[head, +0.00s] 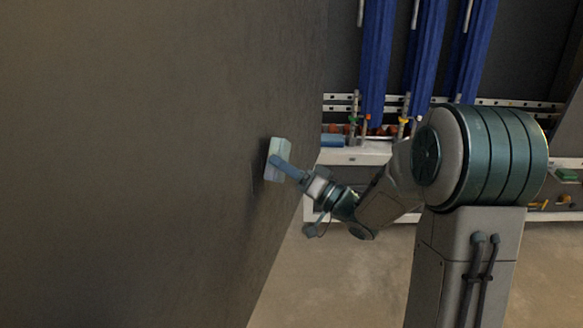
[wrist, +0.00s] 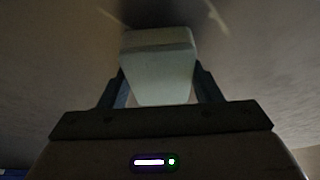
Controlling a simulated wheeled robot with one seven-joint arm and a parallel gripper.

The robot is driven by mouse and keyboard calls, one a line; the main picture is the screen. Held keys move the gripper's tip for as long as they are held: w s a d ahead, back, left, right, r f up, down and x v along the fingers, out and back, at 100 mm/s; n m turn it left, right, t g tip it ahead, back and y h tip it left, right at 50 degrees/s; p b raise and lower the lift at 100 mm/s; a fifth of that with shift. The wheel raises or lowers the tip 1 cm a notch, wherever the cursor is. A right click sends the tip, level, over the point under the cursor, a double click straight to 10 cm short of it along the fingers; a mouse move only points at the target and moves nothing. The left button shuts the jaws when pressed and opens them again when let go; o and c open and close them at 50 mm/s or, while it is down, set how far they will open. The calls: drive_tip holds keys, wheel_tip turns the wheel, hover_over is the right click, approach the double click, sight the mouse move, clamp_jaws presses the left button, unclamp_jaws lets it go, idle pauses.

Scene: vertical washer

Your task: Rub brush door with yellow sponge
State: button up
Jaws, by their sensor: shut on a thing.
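My gripper (head: 279,161) is shut on a pale greenish-white block (head: 273,159), the sponge, which does not look yellow here. The sponge also shows in the wrist view (wrist: 158,68), between the two blue fingers of my gripper (wrist: 160,80). A large dark grey-brown panel (head: 150,150), which seems to be the door, fills the left of the head view. The sponge is right at the panel's face, near its right edge, with a dark shadow beside it. I cannot tell whether they touch.
Tall blue rolls (head: 378,60) hang at the back. Behind my arm, a pale bench (head: 355,156) carries a blue block (head: 332,140) and several small bottles or tools. A green item (head: 567,174) is at the far right. Bare floor (head: 340,280) lies right of the panel.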

sight(283, 182)
drive_tip(key=shift+w+a, duration=0.3)
drive_tip(key=shift+a, duration=0.55)
idle(0.6)
drive_tip(key=shift+s, duration=0.1)
